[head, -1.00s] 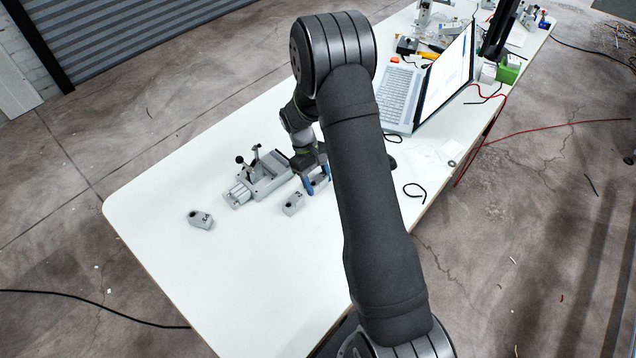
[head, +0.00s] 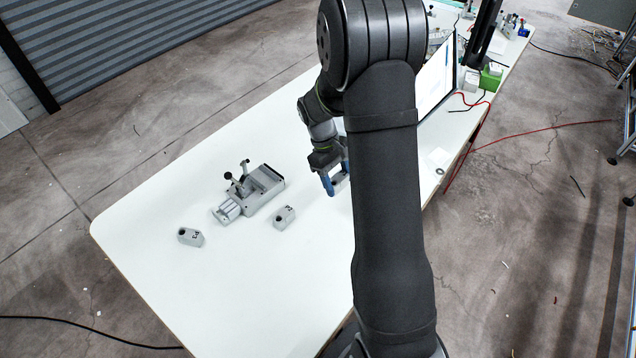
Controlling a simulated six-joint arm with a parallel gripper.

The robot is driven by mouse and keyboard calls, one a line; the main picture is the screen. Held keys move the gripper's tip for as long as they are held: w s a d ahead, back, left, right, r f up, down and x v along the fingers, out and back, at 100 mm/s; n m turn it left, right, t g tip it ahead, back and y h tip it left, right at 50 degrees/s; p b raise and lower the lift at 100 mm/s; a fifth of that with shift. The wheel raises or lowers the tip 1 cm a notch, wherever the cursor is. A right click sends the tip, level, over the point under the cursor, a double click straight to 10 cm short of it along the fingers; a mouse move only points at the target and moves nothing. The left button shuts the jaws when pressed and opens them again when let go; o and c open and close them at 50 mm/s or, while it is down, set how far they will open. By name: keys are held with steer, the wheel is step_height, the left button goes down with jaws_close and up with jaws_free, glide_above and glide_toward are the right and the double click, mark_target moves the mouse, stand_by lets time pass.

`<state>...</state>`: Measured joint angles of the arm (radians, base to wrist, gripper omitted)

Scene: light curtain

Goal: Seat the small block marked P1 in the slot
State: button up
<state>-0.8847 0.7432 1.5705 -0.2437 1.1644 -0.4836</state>
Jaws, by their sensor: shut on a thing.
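My gripper (head: 337,184), with blue fingertips, is at the right of the fixture, partly hidden behind my own arm. It is shut on a small grey block (head: 339,178); any mark on it is too small to read. The grey fixture (head: 262,193) stands on the table to the left of the gripper, with upright black-knobbed clamps and a lighter part at its front end. Its slot cannot be made out clearly.
The white table (head: 270,290) is clear in front of the loose blocks and along its left side. A laptop (head: 437,80) stands farther back, partly hidden by my arm. A green box (head: 490,77) and other clutter lie at the far end.

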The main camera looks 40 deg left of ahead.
steer(key=d+r, duration=0.1)
steer(key=d, duration=0.1)
steer(key=r+m+g+y, duration=0.1)
steer(key=m+g+y, duration=0.35)
steer(key=m, duration=1.35)
glide_above(263, 179)
steer(key=shift+y, duration=0.25)
steer(key=shift+f, duration=2.7)
steer(key=shift+f, duration=0.75)
steer(key=o, duration=1.4)
